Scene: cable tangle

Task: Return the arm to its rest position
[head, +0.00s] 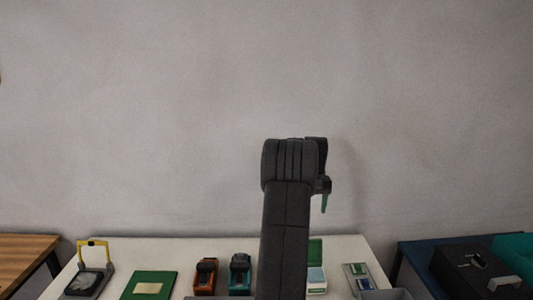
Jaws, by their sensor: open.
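My arm (285,225) rises upright in the middle of the head view, in front of the wall and over the table. Its upper end bends over at the top. My gripper (324,200) shows only in small part at the right of the arm's upper end, pointing down with a narrow green tip. It is open, with no object visible in it. It is well above the table and touches nothing. The rest of the gripper is hidden behind the arm.
The white table (225,249) holds a yellow-framed device (92,268), a green board (150,286), an orange tool (206,275), a teal tool (240,272) and a small tray (360,280). Side tables stand left (22,255) and right (418,262). A black case (470,272) is at right.

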